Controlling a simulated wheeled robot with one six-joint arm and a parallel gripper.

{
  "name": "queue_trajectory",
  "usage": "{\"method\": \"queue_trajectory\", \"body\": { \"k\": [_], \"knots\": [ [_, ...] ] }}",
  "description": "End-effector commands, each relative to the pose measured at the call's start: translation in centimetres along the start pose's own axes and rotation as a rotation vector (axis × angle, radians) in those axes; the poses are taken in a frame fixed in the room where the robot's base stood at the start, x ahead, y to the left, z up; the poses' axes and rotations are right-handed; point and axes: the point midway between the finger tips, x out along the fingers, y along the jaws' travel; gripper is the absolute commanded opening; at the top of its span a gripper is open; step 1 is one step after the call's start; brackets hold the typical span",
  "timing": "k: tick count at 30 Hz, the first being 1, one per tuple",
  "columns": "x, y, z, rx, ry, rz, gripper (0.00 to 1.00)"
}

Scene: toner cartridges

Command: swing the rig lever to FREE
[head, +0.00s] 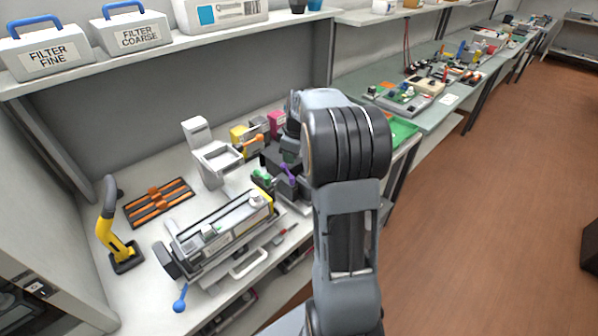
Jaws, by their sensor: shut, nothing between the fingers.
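A grey rig (222,236) with a long cartridge-like body lies on the white bench, running from lower left to upper right. A lever with a blue ball knob (180,301) sticks out from its near left end, toward the bench's front edge. I cannot read any FREE mark. My arm rises on the right and bends over toward the back of the bench. My gripper (288,157) is partly hidden behind my arm and among dark parts, well apart from the blue knob. It is shut and empty; its fingertips are hard to make out.
A yellow, grey-handled tool (112,235) stands left of the rig. A black tray with orange bars (158,202) and a white stand (204,155) lie behind it. Small parts with purple (288,172) and orange (253,141) handles crowd the back right. A shelf overhangs the bench.

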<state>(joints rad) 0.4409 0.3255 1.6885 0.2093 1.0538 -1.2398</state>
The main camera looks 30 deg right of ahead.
Motion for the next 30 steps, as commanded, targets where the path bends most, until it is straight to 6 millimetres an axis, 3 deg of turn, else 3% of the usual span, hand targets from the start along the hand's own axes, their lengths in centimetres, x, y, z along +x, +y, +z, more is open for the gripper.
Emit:
{"method": "queue_trajectory", "body": {
  "k": [20, 30],
  "knots": [
    [0.0, -0.3, -0.6, 0.0, 0.0, 0.0, 0.0],
    [-1.8, -0.3, -1.0, 0.0, 0.001, 0.002, 0.0]
  ]
}}
